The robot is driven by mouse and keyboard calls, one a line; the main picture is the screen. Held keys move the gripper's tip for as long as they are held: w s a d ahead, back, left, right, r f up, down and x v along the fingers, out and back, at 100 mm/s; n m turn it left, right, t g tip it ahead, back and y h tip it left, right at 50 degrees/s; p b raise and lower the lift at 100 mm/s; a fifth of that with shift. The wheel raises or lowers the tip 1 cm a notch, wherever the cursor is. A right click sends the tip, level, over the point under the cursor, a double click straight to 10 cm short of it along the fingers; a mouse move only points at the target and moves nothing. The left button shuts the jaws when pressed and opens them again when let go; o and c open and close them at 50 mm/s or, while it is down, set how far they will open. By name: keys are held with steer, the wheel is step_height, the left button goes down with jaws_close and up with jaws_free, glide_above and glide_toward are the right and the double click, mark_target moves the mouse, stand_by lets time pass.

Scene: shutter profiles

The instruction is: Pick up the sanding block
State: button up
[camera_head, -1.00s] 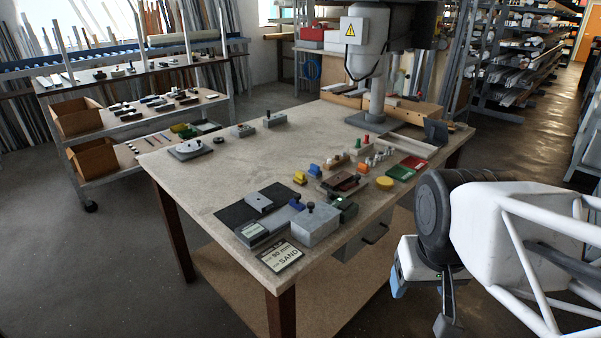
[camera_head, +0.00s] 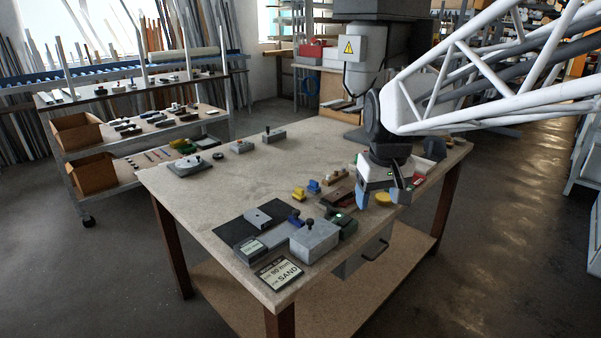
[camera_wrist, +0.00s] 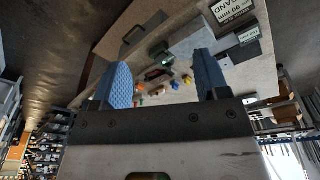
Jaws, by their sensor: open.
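I cannot tell for certain which thing is the sanding block. A reddish-brown block (camera_head: 337,192) lies farther right, partly hidden by my arm's end in the head view. It seems to show between the fingers in the wrist view (camera_wrist: 154,75). My gripper (camera_head: 382,199) is open and empty, with blue fingers (camera_wrist: 163,62), above the table's right side. It is apart from both blocks.
A large grey box with a knob (camera_head: 314,240) and a dark green device (camera_head: 346,222) stand left of my gripper. Yellow and blue pieces (camera_head: 300,194) stand nearby. The table's middle (camera_head: 240,180) is clear.

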steer(key=w+a+n, duration=0.2)
steer(key=w+a, duration=0.1)
steer(key=w, duration=1.2)
steer(key=n+g, duration=0.2)
steer(key=n, duration=0.3)
glide_above(299, 188)
steer(key=f, duration=2.2)
steer(key=shift+s+d+f, duration=0.2)
steer(key=shift+s+d, duration=0.05)
steer(key=shift+d, duration=0.15)
steer(key=shift+w+a+f, duration=0.15)
steer(key=shift+w+f, duration=0.05)
steer(key=shift+f, duration=1.3)
steer(key=shift+f, duration=0.1)
steer(key=shift+a+f, duration=0.2)
steer(key=shift+f, duration=2.3)
